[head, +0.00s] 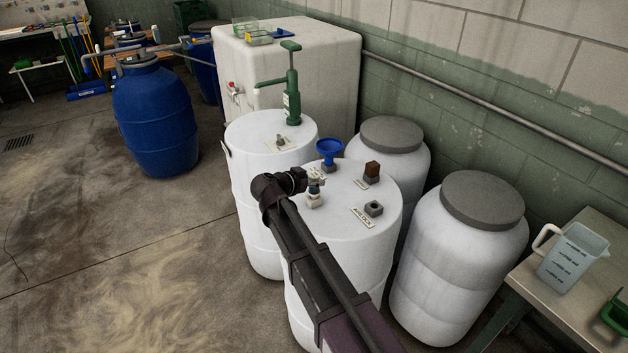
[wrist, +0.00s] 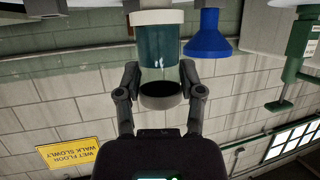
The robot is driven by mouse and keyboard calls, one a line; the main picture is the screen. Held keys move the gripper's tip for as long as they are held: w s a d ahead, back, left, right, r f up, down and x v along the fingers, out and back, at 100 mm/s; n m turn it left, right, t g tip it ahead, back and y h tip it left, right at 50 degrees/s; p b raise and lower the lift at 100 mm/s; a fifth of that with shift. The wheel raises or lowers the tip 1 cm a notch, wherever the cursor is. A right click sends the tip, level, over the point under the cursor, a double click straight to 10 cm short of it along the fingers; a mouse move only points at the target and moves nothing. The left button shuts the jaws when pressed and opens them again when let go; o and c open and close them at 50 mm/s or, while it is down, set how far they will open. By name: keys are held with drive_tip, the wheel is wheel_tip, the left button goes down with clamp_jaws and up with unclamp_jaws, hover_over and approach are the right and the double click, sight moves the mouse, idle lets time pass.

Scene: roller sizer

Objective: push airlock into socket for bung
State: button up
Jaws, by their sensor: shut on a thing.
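The airlock, a teal cylinder with a white collar and a dark end, is held between the two fingers of my gripper (wrist: 160,85) in the wrist view. In the head view, the airlock (head: 314,199) shows small and pale beside my gripper (head: 316,182), over the left part of the near white drum's top (head: 340,226). I cannot tell whether it touches the drum. A grey square socket (head: 374,208) with a dark hole sits on the drum top to the right of the airlock, behind a label reading AIRLOCK (head: 362,218). The socket looks empty.
A blue funnel (head: 329,151) and a brown block (head: 372,169) in a grey holder stand on the same drum top. A green hand pump (head: 291,90) rises from the drum behind. Grey-lidded white drums (head: 484,200) stand to the right, near a table with a jug (head: 572,258).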

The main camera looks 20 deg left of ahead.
drive_tip(key=shift+f+b, duration=0.75)
drive_tip(key=o, duration=1.2)
drive_tip(key=shift+r, duration=0.2)
wheel_tip(320, 180, up, 9)
drive_tip(key=p, duration=0.9)
idle(0.5)
